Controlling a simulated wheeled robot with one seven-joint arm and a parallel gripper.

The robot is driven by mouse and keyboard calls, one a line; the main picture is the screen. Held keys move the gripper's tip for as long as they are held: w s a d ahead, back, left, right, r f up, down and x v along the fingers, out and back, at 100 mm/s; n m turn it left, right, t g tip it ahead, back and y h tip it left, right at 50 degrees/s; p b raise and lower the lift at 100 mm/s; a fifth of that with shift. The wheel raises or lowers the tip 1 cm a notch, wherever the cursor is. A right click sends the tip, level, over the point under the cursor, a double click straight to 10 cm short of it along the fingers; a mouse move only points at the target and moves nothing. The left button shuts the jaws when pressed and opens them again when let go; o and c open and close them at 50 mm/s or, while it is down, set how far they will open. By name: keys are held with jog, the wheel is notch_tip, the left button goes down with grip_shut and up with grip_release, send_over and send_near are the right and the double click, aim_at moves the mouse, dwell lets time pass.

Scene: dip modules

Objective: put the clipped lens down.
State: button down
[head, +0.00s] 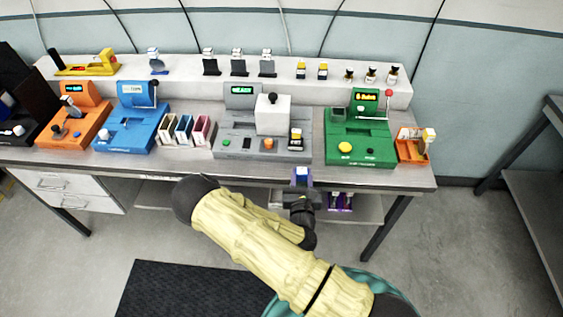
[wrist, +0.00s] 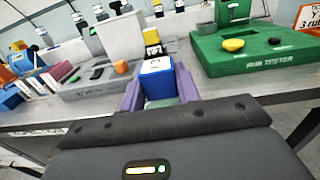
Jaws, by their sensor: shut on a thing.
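The clipped lens (head: 302,173) shows as a small blue block with a white top. In the wrist view the clipped lens (wrist: 157,80) sits upright between the purple fingers of my gripper (wrist: 160,92). My gripper (head: 301,184) is shut on it, in front of the bench's front edge, between the grey and green machines. The fingers cover the lens's sides, and its lower part is hidden.
The grey machine (head: 236,143) carries a small yellow-and-black bottle-like item (head: 296,137). The green tester (head: 350,152) stands to its right, with an orange bin (head: 413,152) beyond. Slotted holders (head: 187,130) and a blue machine (head: 125,137) stand left. The raised back shelf (head: 190,70) has gaps between items.

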jog(key=s+d+f, duration=0.1)
jog(key=d+f, duration=0.8)
jog(key=shift+s+d+y, duration=0.15)
jog(key=shift+s+y, duration=0.15)
jog(key=shift+s, duration=0.05)
